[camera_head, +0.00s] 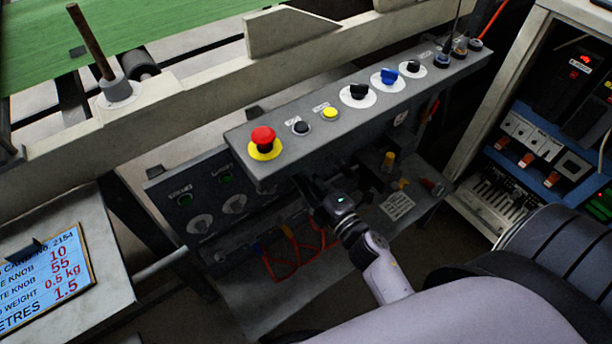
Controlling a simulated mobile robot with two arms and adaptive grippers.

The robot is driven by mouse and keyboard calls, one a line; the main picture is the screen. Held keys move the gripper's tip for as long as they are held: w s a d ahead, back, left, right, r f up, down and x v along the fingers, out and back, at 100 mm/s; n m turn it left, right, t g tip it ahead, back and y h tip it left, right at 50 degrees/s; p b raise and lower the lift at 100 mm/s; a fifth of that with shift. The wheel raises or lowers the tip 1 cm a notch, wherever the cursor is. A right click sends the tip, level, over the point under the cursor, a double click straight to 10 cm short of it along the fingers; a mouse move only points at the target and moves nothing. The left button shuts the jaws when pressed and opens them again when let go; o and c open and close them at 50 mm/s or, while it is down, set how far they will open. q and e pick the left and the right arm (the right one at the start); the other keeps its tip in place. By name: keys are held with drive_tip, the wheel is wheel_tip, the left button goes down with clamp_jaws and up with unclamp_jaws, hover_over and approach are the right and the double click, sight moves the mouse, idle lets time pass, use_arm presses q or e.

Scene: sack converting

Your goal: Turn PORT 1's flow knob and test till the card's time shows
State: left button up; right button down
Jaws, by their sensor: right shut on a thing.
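My right gripper (312,190) reaches under the grey control box, its fingers dark against shadow. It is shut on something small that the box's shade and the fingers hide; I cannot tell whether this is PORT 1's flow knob. Left of it, a dark panel (213,165) carries two small green displays and pale round dials, one (200,224) at the left and one (235,204) nearer the gripper. A blue card (48,280) at the lower left reads 10, 55, 0.5 kg and 1.5; its left part is cut off. My left gripper is out of view.
The grey control box (330,135) overhangs the gripper, with a red emergency button (263,140), a yellow button (330,113) and several switches. Orange hoses (285,250) hang below the panel. A yellow-topped fitting (389,161) stands at right. An electrical cabinet (500,95) stands farther right.

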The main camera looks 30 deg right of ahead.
drive_tip(key=shift+f, duration=0.15)
drive_tip(key=c, duration=1.5)
unclamp_jaws()
drive_tip(key=s, duration=0.4)
drive_tip(key=s+d, duration=0.1)
drive_tip(key=s, duration=0.7)
drive_tip(key=shift+d+f, duration=0.1)
drive_tip(key=shift+d, duration=0.15)
drive_tip(key=shift+w, duration=0.1)
